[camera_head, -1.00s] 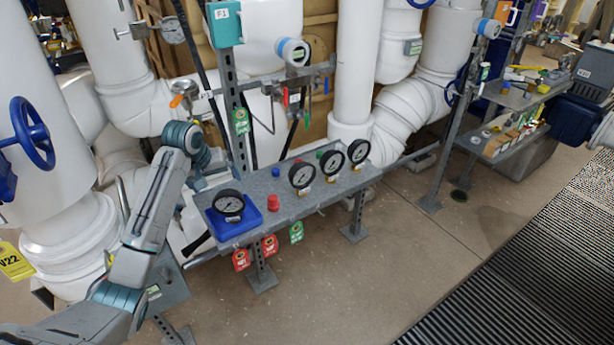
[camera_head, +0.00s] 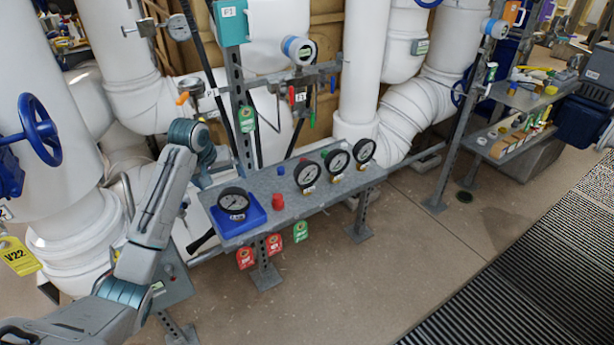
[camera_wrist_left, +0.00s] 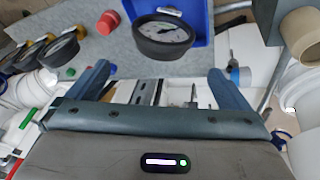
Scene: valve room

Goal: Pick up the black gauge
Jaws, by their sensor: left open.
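A black-rimmed round gauge (camera_head: 233,202) with a white dial lies in a blue tray (camera_head: 257,217) at the left end of the grey shelf. The gauge (camera_wrist_left: 163,36) and the tray (camera_wrist_left: 197,52) also show at the top of the left wrist view. Three more black-rimmed gauges stand in a row to the right on the shelf: one (camera_head: 307,174), another (camera_head: 337,160) and the farthest (camera_head: 364,151). My left gripper (camera_wrist_left: 160,72) is open and empty, its fingers spread to either side below the gauge in the wrist view. In the head view, my wrist largely hides it. My right gripper is not in view.
The grey shelf (camera_head: 270,188) also holds a red cap (camera_head: 278,201) and a small blue cap (camera_head: 280,170). A metal post (camera_head: 238,110) rises behind it, near my left wrist. White pipes crowd the back. Red and green tags hang below the front edge. The floor in front is clear.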

